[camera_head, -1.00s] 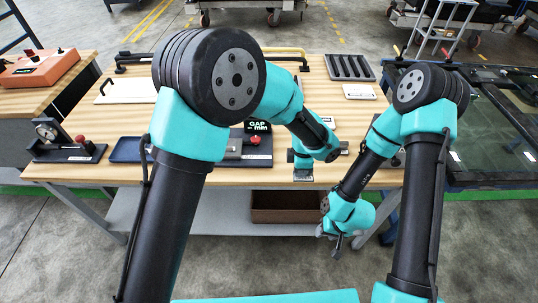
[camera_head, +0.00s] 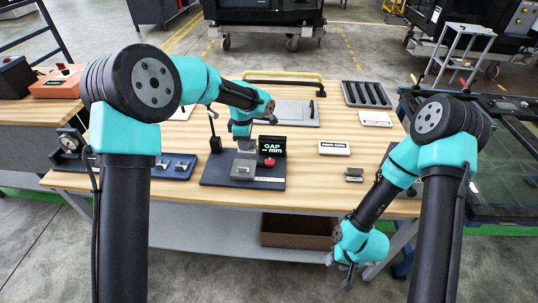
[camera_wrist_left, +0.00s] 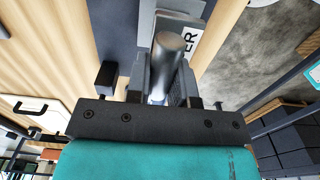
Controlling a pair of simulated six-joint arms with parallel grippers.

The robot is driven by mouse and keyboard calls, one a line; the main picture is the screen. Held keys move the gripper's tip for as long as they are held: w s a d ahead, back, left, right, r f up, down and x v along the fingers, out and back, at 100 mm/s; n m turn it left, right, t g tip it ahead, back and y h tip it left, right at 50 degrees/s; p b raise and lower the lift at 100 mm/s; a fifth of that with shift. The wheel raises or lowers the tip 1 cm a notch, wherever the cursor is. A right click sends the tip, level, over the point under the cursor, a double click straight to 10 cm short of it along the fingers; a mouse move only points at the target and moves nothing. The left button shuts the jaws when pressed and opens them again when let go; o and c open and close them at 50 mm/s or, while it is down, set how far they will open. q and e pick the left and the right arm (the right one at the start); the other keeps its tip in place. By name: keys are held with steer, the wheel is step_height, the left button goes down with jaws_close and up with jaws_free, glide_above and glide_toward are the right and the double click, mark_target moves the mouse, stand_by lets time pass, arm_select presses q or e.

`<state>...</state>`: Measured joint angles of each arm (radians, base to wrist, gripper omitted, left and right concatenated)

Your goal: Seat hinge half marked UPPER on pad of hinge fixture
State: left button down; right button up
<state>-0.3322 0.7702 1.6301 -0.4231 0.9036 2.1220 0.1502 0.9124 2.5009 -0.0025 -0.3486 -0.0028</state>
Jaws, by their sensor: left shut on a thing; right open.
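The hinge fixture (camera_head: 212,178) is a dark base on the table with a GAP mm display (camera_head: 273,145), a red button and a grey block as its pad (camera_head: 243,170). My left gripper (camera_head: 244,146) is over the pad, pointing down, shut on a metal hinge half. In the left wrist view the hinge half (camera_wrist_left: 170,48) shows a round barrel between the fingers. Beyond it is a white label ending in ER (camera_wrist_left: 192,38), partly hidden. Whether the hinge half touches the pad I cannot tell. My right gripper (camera_head: 347,277) is open and empty in front of the table.
A blue tray (camera_head: 185,174) with small metal parts lies left of the fixture. A small metal piece (camera_head: 354,174) and white label plates (camera_head: 334,148) lie to the right. A dial gauge (camera_head: 69,143) stands far left. A slotted black tray (camera_head: 367,94) is at the back right.

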mark_target(242, 163)
arm_select(q)
steer(key=shift+w+a+r, duration=0.15)
steer(key=shift+w+a, duration=0.05)
steer(key=shift+a, duration=0.35)
steer(key=shift+w+a+r, duration=0.15)
steer(key=shift+a, duration=0.35)
steer(key=shift+f, duration=0.1)
steer(key=shift+f, duration=3.8)
steer(key=shift+f, duration=0.45)
steer(key=c, duration=0.9)
jaws_free()
step_height(242, 163, up, 17)
steer(key=shift+r, duration=0.2)
